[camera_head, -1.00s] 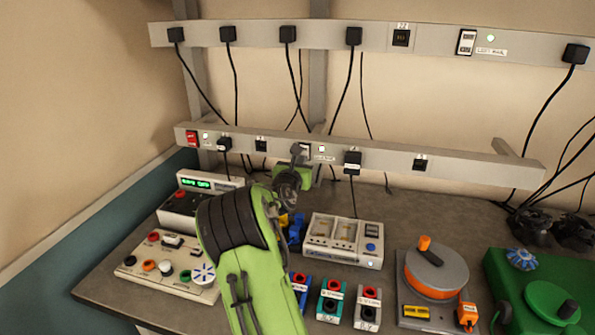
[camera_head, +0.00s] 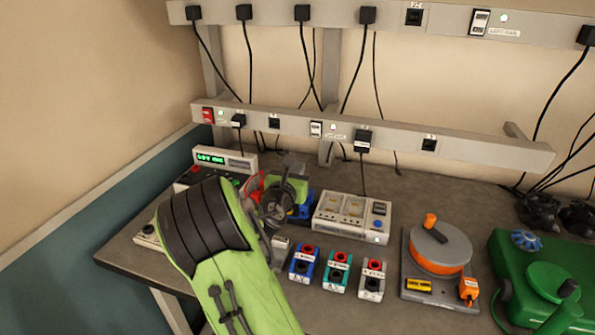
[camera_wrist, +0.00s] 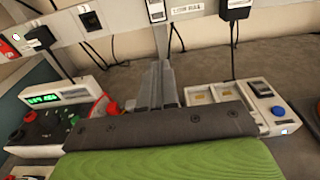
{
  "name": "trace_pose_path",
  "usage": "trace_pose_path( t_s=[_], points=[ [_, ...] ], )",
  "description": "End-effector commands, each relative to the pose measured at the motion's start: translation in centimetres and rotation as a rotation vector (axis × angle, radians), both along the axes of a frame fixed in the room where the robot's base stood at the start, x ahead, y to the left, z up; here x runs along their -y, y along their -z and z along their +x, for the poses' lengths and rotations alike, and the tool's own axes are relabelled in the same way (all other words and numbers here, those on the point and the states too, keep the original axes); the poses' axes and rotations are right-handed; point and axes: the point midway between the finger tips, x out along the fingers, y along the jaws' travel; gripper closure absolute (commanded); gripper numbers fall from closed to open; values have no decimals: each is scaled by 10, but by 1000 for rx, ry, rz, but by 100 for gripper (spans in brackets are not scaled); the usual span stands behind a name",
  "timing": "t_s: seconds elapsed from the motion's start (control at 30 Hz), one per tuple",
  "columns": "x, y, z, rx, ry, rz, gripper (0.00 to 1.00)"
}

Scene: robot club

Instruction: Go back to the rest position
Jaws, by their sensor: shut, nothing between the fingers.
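My gripper (camera_head: 292,163) is at the end of my green arm, over the left part of the workbench (camera_head: 130,262). Its fingers are together and hold nothing. In the wrist view the grey fingers (camera_wrist: 158,85) point ahead toward the lower power rail (camera_wrist: 197,8), apart from it. My arm hides part of the bench and of the devices at the left.
A white charger-like box (camera_head: 352,216) stands right of my gripper. Several small socket blocks (camera_head: 338,271) sit in front of it. An orange-and-grey drum device (camera_head: 440,250) and a green machine (camera_head: 535,275) are further right. A green-lit display unit (camera_head: 225,160) is behind my arm.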

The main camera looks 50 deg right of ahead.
Motion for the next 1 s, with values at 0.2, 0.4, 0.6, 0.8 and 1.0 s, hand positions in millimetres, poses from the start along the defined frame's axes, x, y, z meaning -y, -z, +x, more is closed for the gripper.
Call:
trace_pose_path(
  t_s=[0.2,0.4,0.6,0.8,1.0],
  points=[
    [0,0,0,1,0,0,100],
    [0,0,0,1,0,0,100],
    [-22,1,-13,301,58,302,100],
    [-143,5,-41,945,319,1153,100],
    [-292,-13,-115,1179,784,1756,100]
  ],
)
